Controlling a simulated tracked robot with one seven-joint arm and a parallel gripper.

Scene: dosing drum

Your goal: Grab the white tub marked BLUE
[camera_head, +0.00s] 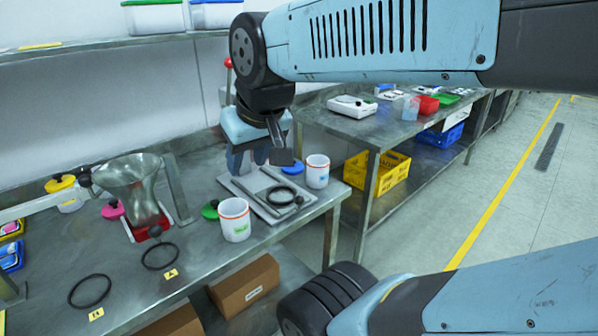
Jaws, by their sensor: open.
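A white tub (317,172) stands upright at the right end of the steel bench, with a small bluish mark whose lettering is too small to read. A blue lid (292,168) lies just left of it. A second white tub (235,221) with a green mark stands nearer, with a green lid (210,210) beside it. My gripper (248,160) points down over the back of the bench, left of the bluish-marked tub and apart from it. Its jaws are open and nothing shows between them.
A glass hopper (139,187) on a red base stands further left. More black rings lie at the front. A second table (350,127) stands behind right.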

